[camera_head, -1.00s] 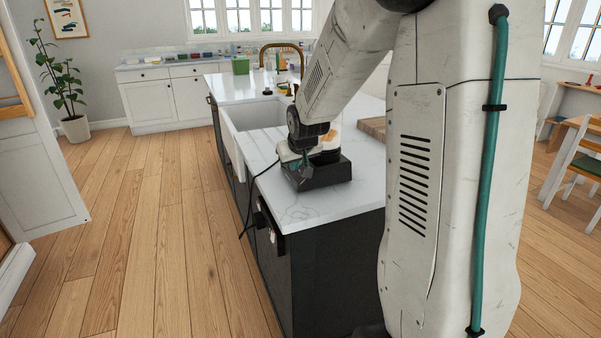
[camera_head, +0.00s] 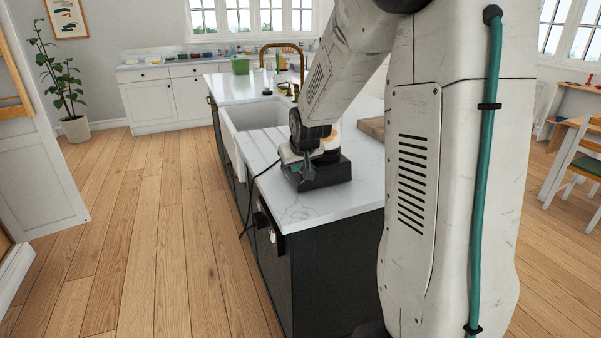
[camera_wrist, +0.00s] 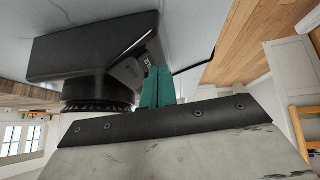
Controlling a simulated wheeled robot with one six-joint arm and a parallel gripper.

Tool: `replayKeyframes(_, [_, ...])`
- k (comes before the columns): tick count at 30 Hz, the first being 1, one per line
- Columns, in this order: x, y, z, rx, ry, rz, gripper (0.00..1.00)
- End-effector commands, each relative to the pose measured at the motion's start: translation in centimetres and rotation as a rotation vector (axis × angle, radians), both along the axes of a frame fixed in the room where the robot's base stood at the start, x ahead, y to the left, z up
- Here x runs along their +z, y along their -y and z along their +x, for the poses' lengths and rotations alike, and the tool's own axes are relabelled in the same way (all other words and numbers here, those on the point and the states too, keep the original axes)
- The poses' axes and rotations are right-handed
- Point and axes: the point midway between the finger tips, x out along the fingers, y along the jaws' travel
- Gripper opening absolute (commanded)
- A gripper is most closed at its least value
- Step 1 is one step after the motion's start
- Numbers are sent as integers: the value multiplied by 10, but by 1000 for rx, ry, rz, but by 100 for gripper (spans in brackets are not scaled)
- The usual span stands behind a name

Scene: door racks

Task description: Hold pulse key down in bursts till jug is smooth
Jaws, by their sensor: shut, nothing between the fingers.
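The blender's black base (camera_head: 322,174) stands on the near end of the white island worktop. The jug (camera_head: 335,138) on it shows orange contents and is mostly hidden by my arm, so I cannot tell how smooth they are. My gripper (camera_head: 308,168) is at the base's front left. In the wrist view the base (camera_wrist: 90,48) fills the upper left, with a ribbed collar (camera_wrist: 98,92). My gripper's teal fingers (camera_wrist: 157,80) are together and empty, tips at the base's sloped panel (camera_wrist: 133,66). The pulse key is not clear; I cannot tell whether they press it.
A dark cord (camera_head: 262,172) runs from the base over the worktop's left edge. A white sink (camera_head: 252,117) and brass tap (camera_head: 281,50) lie behind. A wooden board (camera_head: 372,127) is to the right. The floor left of the island is clear.

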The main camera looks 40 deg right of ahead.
Motion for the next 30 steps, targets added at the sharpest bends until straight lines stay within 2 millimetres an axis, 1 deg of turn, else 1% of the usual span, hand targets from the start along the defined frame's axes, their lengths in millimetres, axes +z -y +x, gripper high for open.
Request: replayKeyframes(30, [-6,4,-1,0,-1,0,0])
